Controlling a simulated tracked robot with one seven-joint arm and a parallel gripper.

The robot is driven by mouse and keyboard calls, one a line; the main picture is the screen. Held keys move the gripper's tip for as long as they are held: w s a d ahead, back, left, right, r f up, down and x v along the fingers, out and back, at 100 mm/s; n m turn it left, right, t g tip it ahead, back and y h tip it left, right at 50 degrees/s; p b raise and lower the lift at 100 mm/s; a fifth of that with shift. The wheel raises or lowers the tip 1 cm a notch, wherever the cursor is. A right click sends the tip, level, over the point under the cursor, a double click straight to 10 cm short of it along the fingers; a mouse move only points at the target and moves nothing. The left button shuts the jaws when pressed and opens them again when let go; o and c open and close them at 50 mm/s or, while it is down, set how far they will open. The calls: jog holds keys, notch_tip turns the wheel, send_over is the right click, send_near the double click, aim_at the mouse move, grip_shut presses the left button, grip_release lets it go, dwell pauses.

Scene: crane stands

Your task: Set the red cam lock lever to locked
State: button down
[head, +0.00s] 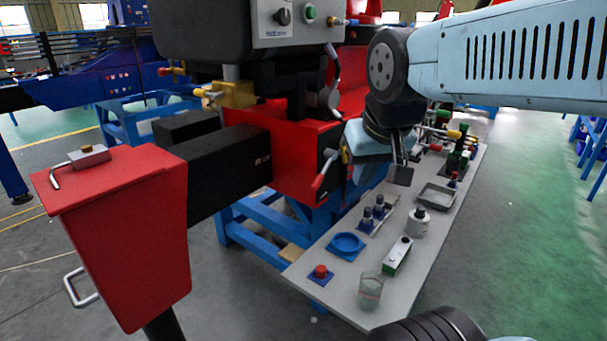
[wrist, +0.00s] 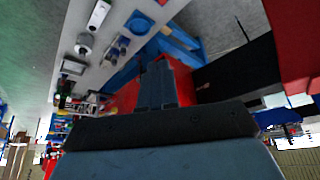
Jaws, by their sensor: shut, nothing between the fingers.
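The cam lock lever (head: 320,177) has a red grip and a metal arm. It is mounted on a black plate on the end face of a red block (head: 285,165), its grip pointing down and to the left in the head view. My gripper (head: 400,176) is to the right of the lever, apart from it, above the bench. In the wrist view my gripper (wrist: 157,75) is shut and empty, with the fingers together in front of the red block. I cannot make out the lever in the wrist view; the fingers may hide it.
A grey bench (head: 340,290) below holds a blue ring dish (head: 347,245), a red button (head: 320,271), a glass (head: 370,290), a white bottle (head: 418,222) and a grey tray (head: 436,196). A black beam (head: 230,170) runs left to a red post (head: 130,240). Open green floor lies right.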

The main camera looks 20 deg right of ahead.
jog(key=w+a+m+g+h, duration=0.35)
jog(key=w+m, duration=0.25)
jog(key=w, duration=0.7)
jog(key=m+h, duration=0.4)
jog(key=m, duration=0.1)
send_near(324, 170)
jog(key=s+a+r, duration=0.3)
jog(key=a, duration=0.4)
jog(key=x, duration=1.3)
jog(key=shift+w+f, duration=0.2)
jog(key=shift+f, duration=0.1)
jog(key=shift+d+t, duration=0.1)
jog(key=shift+t, duration=0.15)
